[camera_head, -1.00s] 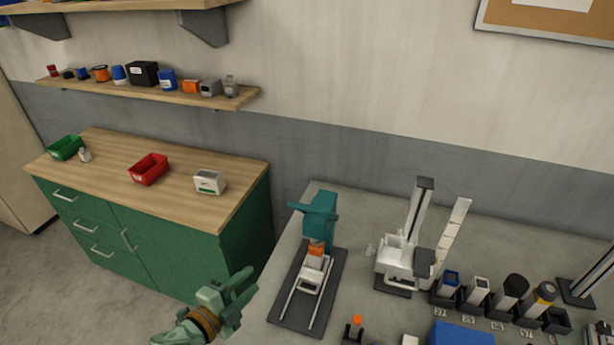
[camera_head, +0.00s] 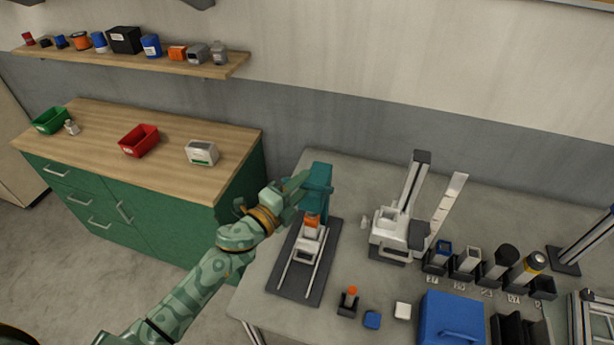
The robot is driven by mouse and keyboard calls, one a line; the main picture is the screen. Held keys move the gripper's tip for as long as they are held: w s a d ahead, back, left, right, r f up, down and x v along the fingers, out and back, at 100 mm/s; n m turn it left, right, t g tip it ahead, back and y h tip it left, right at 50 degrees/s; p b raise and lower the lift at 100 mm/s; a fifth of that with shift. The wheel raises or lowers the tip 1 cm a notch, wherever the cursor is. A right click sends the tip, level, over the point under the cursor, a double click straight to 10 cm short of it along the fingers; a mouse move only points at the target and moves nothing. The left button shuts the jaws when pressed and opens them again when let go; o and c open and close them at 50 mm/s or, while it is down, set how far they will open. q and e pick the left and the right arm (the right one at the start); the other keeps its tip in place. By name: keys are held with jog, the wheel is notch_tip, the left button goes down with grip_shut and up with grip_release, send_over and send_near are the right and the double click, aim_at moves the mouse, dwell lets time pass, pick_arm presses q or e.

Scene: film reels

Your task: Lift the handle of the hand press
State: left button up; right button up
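The hand press (camera_head: 319,178) is a teal upright on a dark base plate (camera_head: 290,286) with pale rails, near the left end of the grey table. An orange part (camera_head: 312,220) sits below its head. My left gripper (camera_head: 294,186) is at the left side of the press head, where the teal handle sticks out. The fingers overlap the handle in this view and hide most of it. I cannot tell whether they touch it or are shut on it. My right gripper is not in view.
A white device with a tall column (camera_head: 390,226) stands right of the press. Several dark holders with canisters (camera_head: 497,266) are further right. A blue case (camera_head: 450,322) and small blocks lie in front. A green cabinet (camera_head: 170,190) with bins stands left.

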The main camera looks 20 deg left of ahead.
pick_arm(q)
jog(key=x, duration=0.2)
jog(key=shift+w, duration=0.3)
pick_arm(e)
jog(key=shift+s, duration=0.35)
pick_arm(q)
grip_shut()
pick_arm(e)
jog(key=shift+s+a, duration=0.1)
